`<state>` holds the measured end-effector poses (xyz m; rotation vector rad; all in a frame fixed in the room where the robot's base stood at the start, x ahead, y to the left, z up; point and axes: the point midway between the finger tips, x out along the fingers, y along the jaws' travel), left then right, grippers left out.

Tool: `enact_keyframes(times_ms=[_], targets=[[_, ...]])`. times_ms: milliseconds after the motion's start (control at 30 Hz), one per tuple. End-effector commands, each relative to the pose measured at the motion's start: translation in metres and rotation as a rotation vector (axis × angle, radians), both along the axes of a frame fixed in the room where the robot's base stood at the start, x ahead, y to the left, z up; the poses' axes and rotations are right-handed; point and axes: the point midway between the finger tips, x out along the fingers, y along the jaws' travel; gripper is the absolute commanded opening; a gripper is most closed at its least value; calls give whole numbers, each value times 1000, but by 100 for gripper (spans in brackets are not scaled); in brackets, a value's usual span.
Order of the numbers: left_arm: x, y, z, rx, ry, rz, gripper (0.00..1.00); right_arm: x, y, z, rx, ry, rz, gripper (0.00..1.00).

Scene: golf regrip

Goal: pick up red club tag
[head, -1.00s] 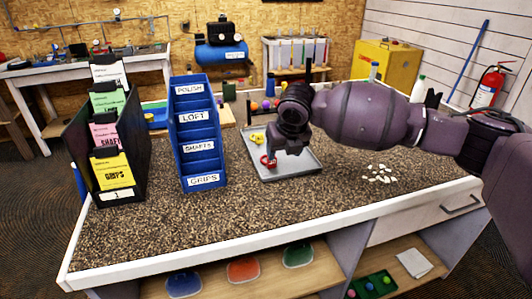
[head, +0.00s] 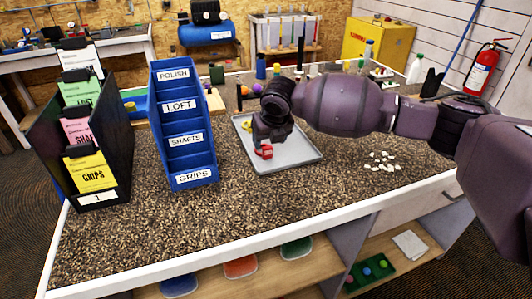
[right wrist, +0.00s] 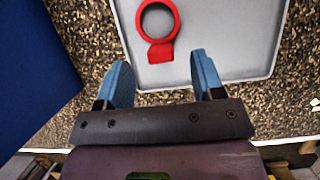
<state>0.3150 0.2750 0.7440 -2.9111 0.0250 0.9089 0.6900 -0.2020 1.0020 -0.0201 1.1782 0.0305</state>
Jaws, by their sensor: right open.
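The red club tag (head: 264,152) lies in the grey tray (head: 300,154) on the bench. In the right wrist view it is a red ring with a square tab (right wrist: 160,53), flat on the tray near its edge. My right gripper (head: 266,143) is over the tray at the tag, partly hiding it in the head view. In the right wrist view its two blue fingers (right wrist: 160,76) are apart and empty, with the tag's tab just beyond and between the tips. A yellow tag (head: 246,125) lies farther back in the tray, partly hidden. My left gripper is not in view.
A blue tiered rack (head: 184,150) stands left of the tray. A black holder with coloured cards (head: 110,150) is farther left. Small white pieces (head: 381,160) lie to the right. Bottles and coloured balls stand behind the tray. The bench front is clear.

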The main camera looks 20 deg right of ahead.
Motion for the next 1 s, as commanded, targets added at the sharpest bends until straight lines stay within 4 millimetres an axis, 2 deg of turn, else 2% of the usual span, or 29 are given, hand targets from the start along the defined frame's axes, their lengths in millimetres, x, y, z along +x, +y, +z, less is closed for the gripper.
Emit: enact_keyframes(times_ms=[133,367,633,667,933,1000], targets=[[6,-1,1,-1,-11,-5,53,2,0,-15,-1,3,0,62],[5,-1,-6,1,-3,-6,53,12,1,-45,-1,3,-1,62],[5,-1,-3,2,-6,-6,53,14,1,-47,0,0,0,62],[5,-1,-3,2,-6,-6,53,14,1,-47,0,0,0,60],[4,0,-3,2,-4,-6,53,14,1,-47,-1,0,0,19],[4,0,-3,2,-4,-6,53,14,1,-47,-1,0,0,18]])
